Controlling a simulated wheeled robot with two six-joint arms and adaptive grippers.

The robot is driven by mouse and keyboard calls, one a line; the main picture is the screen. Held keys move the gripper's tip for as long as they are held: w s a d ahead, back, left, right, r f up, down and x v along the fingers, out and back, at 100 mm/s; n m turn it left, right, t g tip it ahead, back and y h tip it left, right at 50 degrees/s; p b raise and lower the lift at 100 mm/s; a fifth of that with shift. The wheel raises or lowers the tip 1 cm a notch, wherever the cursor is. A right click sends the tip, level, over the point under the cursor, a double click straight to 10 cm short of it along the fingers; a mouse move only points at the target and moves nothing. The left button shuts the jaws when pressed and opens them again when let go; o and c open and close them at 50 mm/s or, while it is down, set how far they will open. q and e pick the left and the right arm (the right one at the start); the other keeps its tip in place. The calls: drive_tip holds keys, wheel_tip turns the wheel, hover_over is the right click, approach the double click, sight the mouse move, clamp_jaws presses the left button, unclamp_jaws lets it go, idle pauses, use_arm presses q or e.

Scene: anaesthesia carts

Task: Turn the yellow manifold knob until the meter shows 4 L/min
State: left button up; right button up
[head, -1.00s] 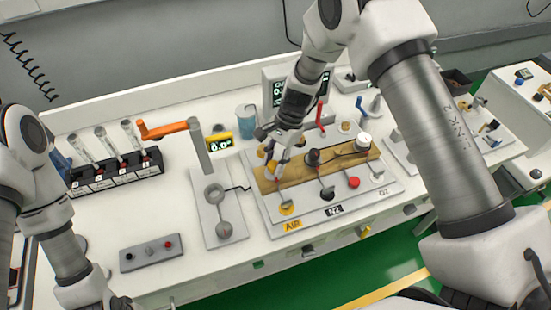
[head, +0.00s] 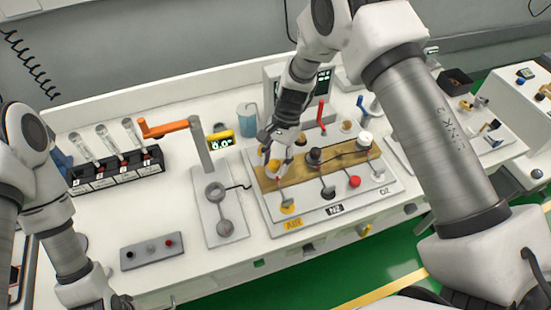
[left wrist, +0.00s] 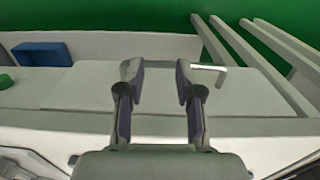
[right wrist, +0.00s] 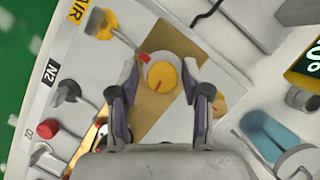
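The yellow manifold knob (right wrist: 162,76) sits on the brass manifold block (right wrist: 170,112) and also shows in the head view (head: 272,167). My right gripper (right wrist: 160,72) is open over it, with one finger on each side and gaps between them and the knob. In the head view my right gripper (head: 277,155) points down at the left end of the block. The yellow-cased meter (head: 220,141) reads about 0.0; its edge also shows in the right wrist view (right wrist: 308,66). My left gripper (left wrist: 158,72) is open and empty, away from the manifold.
A black knob (head: 314,156) and a white knob (head: 364,138) stand on the same block. Valves labelled AIR (head: 293,225), N2 and O2 are in front.

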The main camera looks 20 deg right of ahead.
drive_tip(key=shift+w+r, duration=0.1)
drive_tip(key=v, duration=1.2)
